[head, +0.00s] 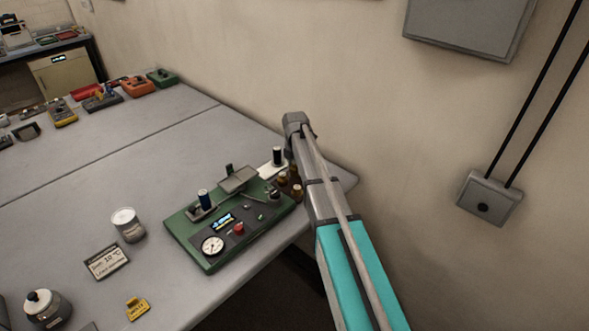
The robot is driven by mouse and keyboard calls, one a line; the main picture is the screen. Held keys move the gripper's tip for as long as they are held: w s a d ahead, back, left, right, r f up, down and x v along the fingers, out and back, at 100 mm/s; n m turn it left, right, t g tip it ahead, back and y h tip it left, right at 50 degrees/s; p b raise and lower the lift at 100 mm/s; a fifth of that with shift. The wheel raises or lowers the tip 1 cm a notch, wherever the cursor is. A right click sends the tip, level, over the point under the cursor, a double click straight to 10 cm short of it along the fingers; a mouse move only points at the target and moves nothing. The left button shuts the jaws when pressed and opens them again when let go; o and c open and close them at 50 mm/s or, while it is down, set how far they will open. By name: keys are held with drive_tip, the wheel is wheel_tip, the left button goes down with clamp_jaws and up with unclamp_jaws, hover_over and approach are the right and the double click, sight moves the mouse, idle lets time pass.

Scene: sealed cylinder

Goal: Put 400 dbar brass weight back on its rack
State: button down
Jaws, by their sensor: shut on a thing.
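Several small brown, brass-like pieces (283,179) stand close together at the right end of the green instrument, beside my arm. They are too small to read, so I cannot tell which one is the 400 dbar weight or whether a rack is under them. My arm, with its teal link, rises from the bottom right to a grey joint above the bench. My gripper is not visible; the arm may hide it. The green instrument (208,262) has a round gauge, a lit display, a red knob, a blue cylinder at its left and a small grey tray on top.
A black cylinder (277,156) stands on a white base behind the instrument. Meters line the far bench edge. The wall with a grey box (489,198) is at right. The middle bench is clear.

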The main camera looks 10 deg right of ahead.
drive_tip(key=shift+f, duration=0.1)
drive_tip(key=shift+c, duration=0.6)
unclamp_jaws()
wheel_tip(320, 180, up, 12)
drive_tip(key=p, duration=1.2)
drive_tip(key=shift+s, duration=0.15)
idle(0.5)
